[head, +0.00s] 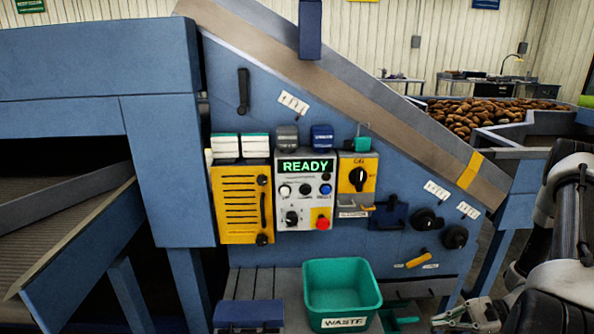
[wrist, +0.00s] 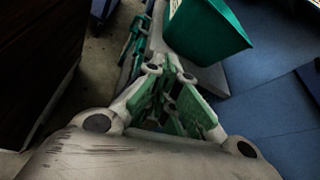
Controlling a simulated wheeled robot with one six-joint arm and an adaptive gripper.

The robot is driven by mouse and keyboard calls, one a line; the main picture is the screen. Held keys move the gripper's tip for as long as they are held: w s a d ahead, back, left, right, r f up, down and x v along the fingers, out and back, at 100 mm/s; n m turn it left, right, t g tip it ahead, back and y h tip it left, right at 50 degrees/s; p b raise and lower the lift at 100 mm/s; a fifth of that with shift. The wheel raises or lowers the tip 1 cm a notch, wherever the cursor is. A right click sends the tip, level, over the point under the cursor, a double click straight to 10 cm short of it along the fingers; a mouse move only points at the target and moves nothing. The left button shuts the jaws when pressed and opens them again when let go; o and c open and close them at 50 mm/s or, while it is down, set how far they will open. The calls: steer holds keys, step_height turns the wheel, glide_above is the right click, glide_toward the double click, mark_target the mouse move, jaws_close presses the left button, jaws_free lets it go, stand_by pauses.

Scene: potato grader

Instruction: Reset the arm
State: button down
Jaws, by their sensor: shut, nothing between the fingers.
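My arm shows at the right edge of the head view, folded beside the blue machine. My gripper (head: 462,314) is low at the bottom right of the head view, to the right of the green waste bin (head: 340,295). In the wrist view my gripper (wrist: 172,75) has its fingers together with nothing between them. The green bin (wrist: 205,30) is just beyond the fingertips in that view. I cannot tell the exact gap between them.
The blue grader panel (head: 385,270) carries a control box (head: 305,190) reading READY, a yellow cover (head: 240,205) and several knobs. A sloping conveyor (head: 370,95) runs down to the right. Potatoes (head: 490,115) fill a hopper behind. Dark floor shows at left in the wrist view.

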steer(key=s+d+r+n+g+h, duration=0.1)
steer(key=s+r+n+g+h, duration=0.15)
steer(key=r, duration=0.65)
steer(key=s+d+r+n+g+h, duration=0.1)
steer(key=s+r+n+h, duration=0.25)
steer(key=r, duration=0.55)
steer(key=s+d+r+n+g+h, duration=0.15)
steer(key=r+n+h, duration=0.25)
steer(key=r, duration=0.5)
steer(key=s+a+r+n+t+h, duration=0.1)
steer(key=s+a+r+n+t, duration=0.1)
steer(key=r, duration=0.6)
steer(key=s+a+r+n+t+h, duration=0.2)
steer(key=a+r+n+t, duration=0.1)
steer(key=r, duration=0.5)
steer(key=shift+s+a+n+t+h, duration=0.25)
steer(key=shift+a+t, duration=0.25)
steer(key=shift+t, duration=0.7)
